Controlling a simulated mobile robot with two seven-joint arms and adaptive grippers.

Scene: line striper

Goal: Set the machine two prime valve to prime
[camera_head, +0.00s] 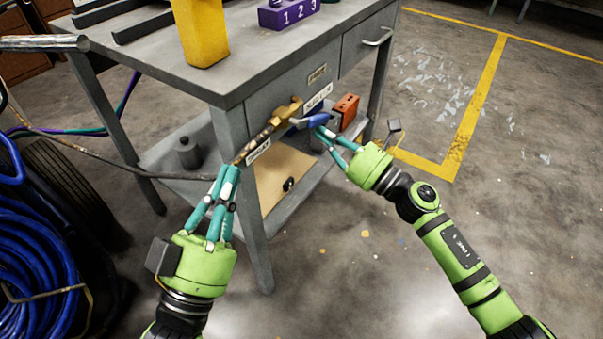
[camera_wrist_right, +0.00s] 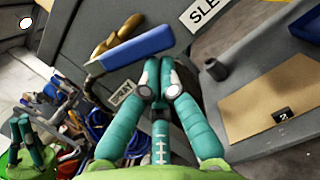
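A brass valve (camera_head: 288,110) with a blue lever handle (camera_head: 311,121) is on the front of the grey workbench. The valve (camera_wrist_right: 112,38) and handle (camera_wrist_right: 150,50) also show in the right wrist view, the handle lying just beyond my right fingertips. Contact with the handle cannot be made out. Small white labels are at the valve, mostly too small to read.
The workbench (camera_head: 240,70) carries a yellow block (camera_head: 200,35) and a purple numbered block (camera_head: 288,14). An orange-red box (camera_head: 346,106) and a cardboard sheet (camera_head: 283,172) are on its lower shelf. Coiled blue hose (camera_head: 35,250) lies at left. The floor at right is clear.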

